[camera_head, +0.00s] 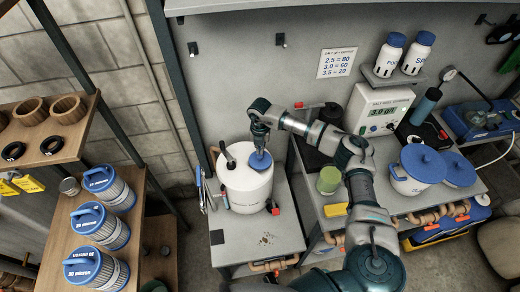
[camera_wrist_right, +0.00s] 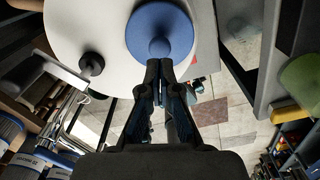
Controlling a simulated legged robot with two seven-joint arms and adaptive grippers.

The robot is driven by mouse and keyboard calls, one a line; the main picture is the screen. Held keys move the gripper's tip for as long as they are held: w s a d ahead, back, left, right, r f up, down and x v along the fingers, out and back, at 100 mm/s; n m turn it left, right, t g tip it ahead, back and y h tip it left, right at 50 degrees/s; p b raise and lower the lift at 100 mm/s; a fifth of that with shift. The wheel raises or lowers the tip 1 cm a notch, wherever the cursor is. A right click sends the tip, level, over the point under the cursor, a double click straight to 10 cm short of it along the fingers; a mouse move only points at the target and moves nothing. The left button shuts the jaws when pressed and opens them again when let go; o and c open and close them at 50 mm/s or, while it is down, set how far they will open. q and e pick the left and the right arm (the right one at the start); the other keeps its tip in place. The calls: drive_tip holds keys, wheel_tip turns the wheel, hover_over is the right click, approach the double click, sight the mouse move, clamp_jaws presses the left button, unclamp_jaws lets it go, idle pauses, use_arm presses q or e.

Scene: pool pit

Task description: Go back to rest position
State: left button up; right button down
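A white cylindrical tank (camera_head: 246,190) stands on a grey bench, with a round blue lid (camera_head: 260,160) on its top. My right gripper (camera_head: 260,142) points down at this lid. In the right wrist view the blue lid (camera_wrist_right: 160,30) has a small knob at its middle. The fingertips of my right gripper (camera_wrist_right: 160,66) are close together right beside the knob, and nothing shows between them. I cannot tell whether they touch the knob. My left gripper is not in view.
A black-topped stub (camera_head: 229,160) stands on the tank. A green jar (camera_head: 329,180), a white pot with blue lid (camera_head: 417,168) and a salt meter (camera_head: 375,108) are to the right. Filter cartridges (camera_head: 104,188) fill the left shelf.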

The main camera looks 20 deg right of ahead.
drive_tip(key=shift+r+p, duration=1.25)
drive_tip(key=shift+r, duration=0.8)
drive_tip(key=shift+s+f, duration=0.1)
drive_tip(key=shift+f, duration=0.05)
